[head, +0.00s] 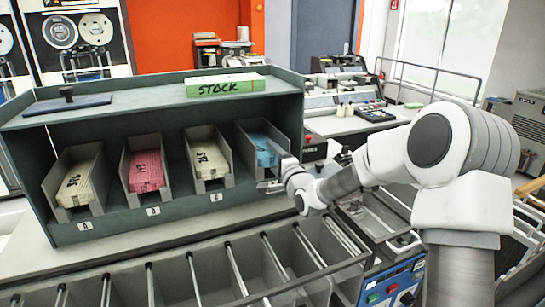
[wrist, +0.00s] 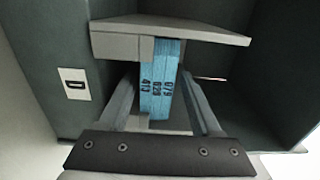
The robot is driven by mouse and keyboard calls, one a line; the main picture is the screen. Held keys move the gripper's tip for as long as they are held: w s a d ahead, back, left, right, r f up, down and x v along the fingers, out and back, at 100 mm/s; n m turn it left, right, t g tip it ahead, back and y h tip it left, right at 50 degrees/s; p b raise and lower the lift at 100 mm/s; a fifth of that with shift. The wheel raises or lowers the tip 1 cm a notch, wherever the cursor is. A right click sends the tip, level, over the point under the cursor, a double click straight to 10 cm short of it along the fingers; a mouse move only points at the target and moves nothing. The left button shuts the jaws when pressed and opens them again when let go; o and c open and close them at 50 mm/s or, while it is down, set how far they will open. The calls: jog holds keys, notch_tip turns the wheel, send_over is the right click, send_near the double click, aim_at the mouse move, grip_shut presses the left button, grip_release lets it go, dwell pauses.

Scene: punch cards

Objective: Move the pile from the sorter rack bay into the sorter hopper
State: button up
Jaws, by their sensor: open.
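A blue pile of punch cards (head: 262,150) stands in the rightmost bay (head: 243,143) of the rack. In the wrist view the blue pile (wrist: 161,85) shows black numbers on its edge, and a label D (wrist: 74,84) is on the rack to its left. My gripper (head: 273,183) is at the front of this bay. In the wrist view my gripper (wrist: 162,88) is open, with one finger on each side of the pile; I cannot tell whether they touch it. The sorter (head: 392,285) stands at lower right; I cannot clearly make out its hopper.
Other bays hold a cream pile (head: 75,186), a pink pile (head: 146,171) and another cream pile (head: 209,160). A green-and-white STOCK box (head: 225,85) and a dark stamp-like item (head: 67,95) are on the rack top. Long open pockets (head: 215,270) run along the front.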

jog(key=shift+c, duration=0.4)
jog(key=shift+r, duration=0.1)
jog(key=shift+r+p, duration=0.4)
jog(key=shift+r, duration=0.3)
jog(key=shift+r, duration=0.2)
jog(key=shift+s+r, duration=0.15)
dwell(0.4)
jog(key=shift+d, duration=0.1)
